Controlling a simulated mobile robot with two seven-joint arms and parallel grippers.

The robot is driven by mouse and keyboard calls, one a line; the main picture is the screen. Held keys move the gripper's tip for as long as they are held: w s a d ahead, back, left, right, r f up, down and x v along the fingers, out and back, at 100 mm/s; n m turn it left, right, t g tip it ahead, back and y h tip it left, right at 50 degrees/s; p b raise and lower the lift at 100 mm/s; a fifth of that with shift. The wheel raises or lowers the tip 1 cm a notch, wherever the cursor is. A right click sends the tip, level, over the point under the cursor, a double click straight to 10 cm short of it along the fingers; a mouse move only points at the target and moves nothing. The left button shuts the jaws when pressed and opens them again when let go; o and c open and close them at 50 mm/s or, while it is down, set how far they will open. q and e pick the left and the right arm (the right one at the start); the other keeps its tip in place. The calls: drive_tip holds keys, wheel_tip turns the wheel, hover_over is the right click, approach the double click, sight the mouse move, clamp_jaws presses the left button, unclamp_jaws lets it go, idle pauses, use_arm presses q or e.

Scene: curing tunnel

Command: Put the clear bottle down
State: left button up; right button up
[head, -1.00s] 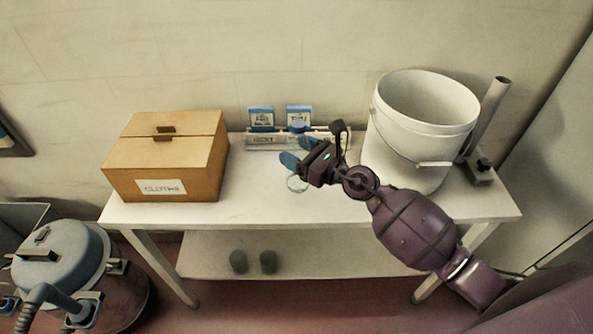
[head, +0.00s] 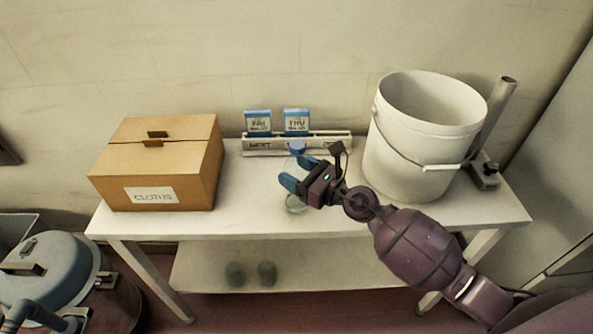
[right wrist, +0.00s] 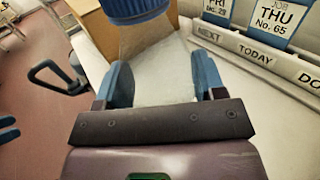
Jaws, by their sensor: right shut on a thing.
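The clear bottle (right wrist: 158,72) has a blue cap, which shows at the top of the right wrist view. In the head view its blue cap (head: 297,147) and clear base (head: 295,205) show around my right gripper (head: 297,174). The gripper's blue fingers are shut on the bottle's sides, and the bottle looks about upright. It is over the white table (head: 250,205), between the box and the bucket. I cannot tell whether its base touches the tabletop.
A cardboard box labelled CLOTHS (head: 190,175) stands at the table's left. A white bucket (head: 405,165) and a slanted grey tube (head: 492,120) stand at the right. A card rack (head: 330,143) with FRI and THU cards is behind.

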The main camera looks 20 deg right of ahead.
drive_tip(key=o, duration=1.1)
drive_tip(key=shift+f, duration=0.1)
drive_tip(key=shift+o, duration=0.2)
drive_tip(key=shift+r, duration=0.25)
drive_tip(key=b+v, duration=0.2)
drive_tip(key=v, duration=1)
drive_tip(key=shift+b, duration=0.3)
drive_tip(key=shift+f, duration=0.1)
